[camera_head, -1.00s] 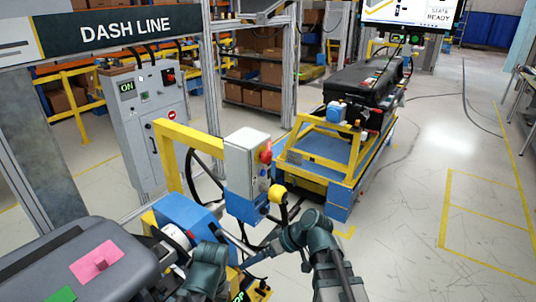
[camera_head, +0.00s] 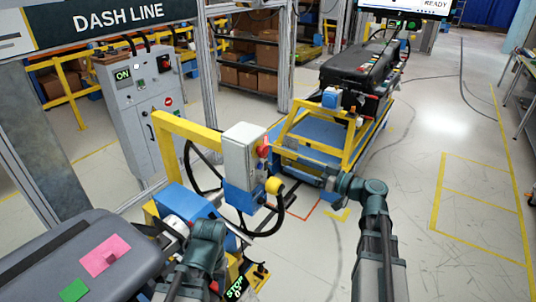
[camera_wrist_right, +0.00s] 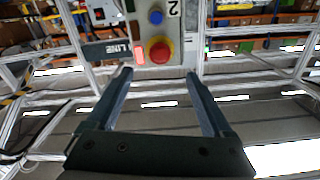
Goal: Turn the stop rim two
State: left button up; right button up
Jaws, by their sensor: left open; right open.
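The red stop button (camera_head: 263,150) sits on the right side of the grey and blue control box (camera_head: 240,160). In the right wrist view the red button (camera_wrist_right: 159,51) has a yellow ring, with a blue button above it and a "2" beside that. My right gripper (camera_head: 280,164) reaches in from the right near the box. In the right wrist view its open fingers (camera_wrist_right: 160,76) lie either side of the button's line, empty and apparently short of it. My left gripper (camera_head: 236,232) is low beside the blue and yellow stand; its fingers are hard to make out.
A yellow knob (camera_head: 273,185) stands just below the red button, and a black steering wheel (camera_head: 281,213) lies around the box. The blue and yellow cart (camera_head: 300,150) is behind. A grey dashboard (camera_head: 60,262) fills the lower left.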

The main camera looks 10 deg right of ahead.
aim_at(267, 154)
jog(key=x, duration=1.1)
jog(key=shift+w, duration=0.1)
grip_shut()
